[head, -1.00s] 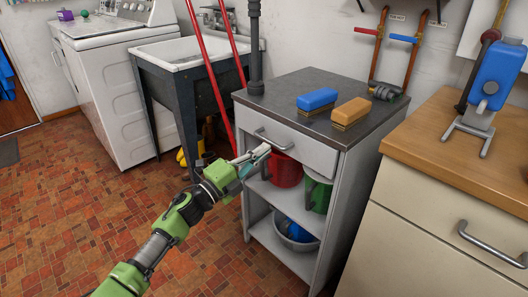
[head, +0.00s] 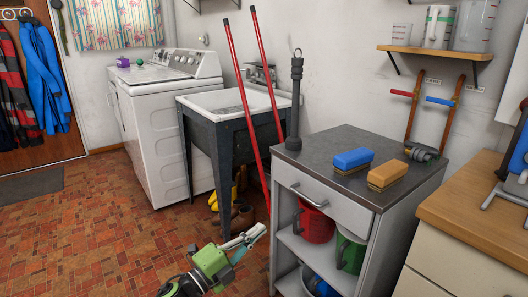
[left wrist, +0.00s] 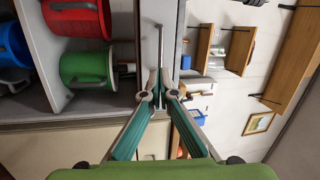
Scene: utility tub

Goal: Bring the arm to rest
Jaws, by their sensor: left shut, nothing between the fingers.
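My left gripper (head: 258,231) is at the bottom middle of the head view, on my green arm. Its fingers are shut and hold nothing. The fingertips are left of the grey cabinet (head: 335,210) in the picture, apart from its drawer handle (head: 308,195). In the left wrist view the teal-padded fingers (left wrist: 158,78) come together in front of the cabinet. My right gripper is not in view.
The cabinet shelves hold a red bucket (head: 317,222) and a green bucket (head: 350,250). A blue brush (head: 352,160) and an orange brush (head: 388,175) lie on top. The utility tub (head: 230,108) and washer (head: 170,140) stand behind. Tiled floor (head: 90,230) is open at left.

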